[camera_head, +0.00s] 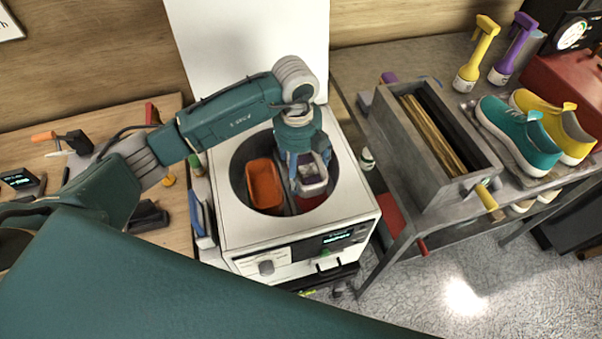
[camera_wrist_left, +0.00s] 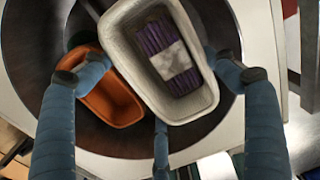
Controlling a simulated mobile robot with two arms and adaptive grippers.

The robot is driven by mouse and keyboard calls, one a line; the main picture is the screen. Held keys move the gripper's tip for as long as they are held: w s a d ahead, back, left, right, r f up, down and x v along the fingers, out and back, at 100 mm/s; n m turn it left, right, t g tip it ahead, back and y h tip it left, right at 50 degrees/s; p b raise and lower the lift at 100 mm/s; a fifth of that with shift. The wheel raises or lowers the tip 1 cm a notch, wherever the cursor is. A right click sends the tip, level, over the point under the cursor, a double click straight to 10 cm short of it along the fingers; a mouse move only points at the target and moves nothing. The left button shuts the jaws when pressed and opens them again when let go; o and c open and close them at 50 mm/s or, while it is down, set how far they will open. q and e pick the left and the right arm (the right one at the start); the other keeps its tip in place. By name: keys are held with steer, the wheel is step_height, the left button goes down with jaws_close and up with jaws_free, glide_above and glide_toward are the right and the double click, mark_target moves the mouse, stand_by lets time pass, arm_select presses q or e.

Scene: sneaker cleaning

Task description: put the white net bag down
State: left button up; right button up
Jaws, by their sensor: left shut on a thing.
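The white net bag (camera_wrist_left: 190,108) looks like a pale, open-topped, rounded box shape in the left wrist view, with a purple ribbed thing bearing a pale band inside. My left gripper (camera_head: 309,184) points down into the round opening of the white washer (camera_head: 235,226) and is shut on the bag, its fingers around the bag's sides. In the head view the bag (camera_head: 312,174) shows small between the fingers. Whether its underside touches anything is hidden. My right gripper is not in view.
An orange bag (camera_head: 264,184) lies at the left in the dark drum, close to the held bag. Something red (camera_head: 310,202) lies low at the right. A grey planter-like box (camera_head: 425,180), sneakers (camera_head: 517,138) and spray bottles (camera_head: 476,58) occupy the right bench.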

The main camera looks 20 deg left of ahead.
mark_target(301, 173)
arm_select(q)
step_height(301, 173, down, 4)
steer(key=shift+f+p, duration=0.1)
steer(key=shift+p, duration=0.35)
steer(key=shift+f, duration=0.3)
steer(key=shift+f, duration=0.15)
steer(key=o, duration=1.2)
steer(key=shift+c, duration=0.2)
